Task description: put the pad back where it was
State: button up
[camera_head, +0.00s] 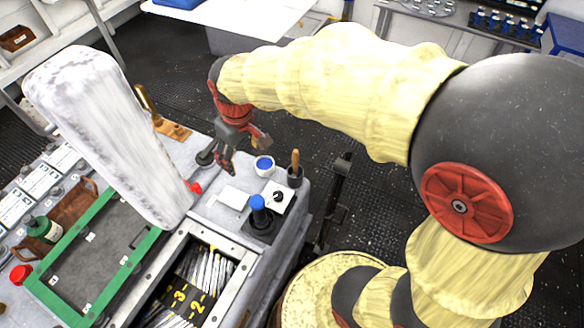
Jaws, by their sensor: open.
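A small flat white square (233,197), which looks like the pad, lies on the grey bench top. My gripper (245,150) is open and appears empty. It hangs above the far part of the bench, higher in the picture than the white square and apart from it. A second pale plate (279,196) with a dark knob on it lies just to the right. I cannot tell for certain which of these is the pad. No marked place for it is clear in this view.
A blue-topped stamp-like tool (258,211), a white cup with blue contents (264,165) and a dark holder with a wooden handle (295,171) crowd the spot. A bin of strips (200,285) lies in front. A large white fuzzy block (100,130) stands left.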

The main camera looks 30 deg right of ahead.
jog(key=s+d+r+m+t, duration=0.1)
jog(key=s+d+r+m, duration=0.1)
jog(key=s+r, duration=0.3)
jog(key=s+d+r+m+t, duration=0.2)
jog(key=s+r, duration=0.3)
jog(key=s, duration=0.7)
jog(key=shift+d, duration=0.8)
jog(key=shift+r, duration=0.1)
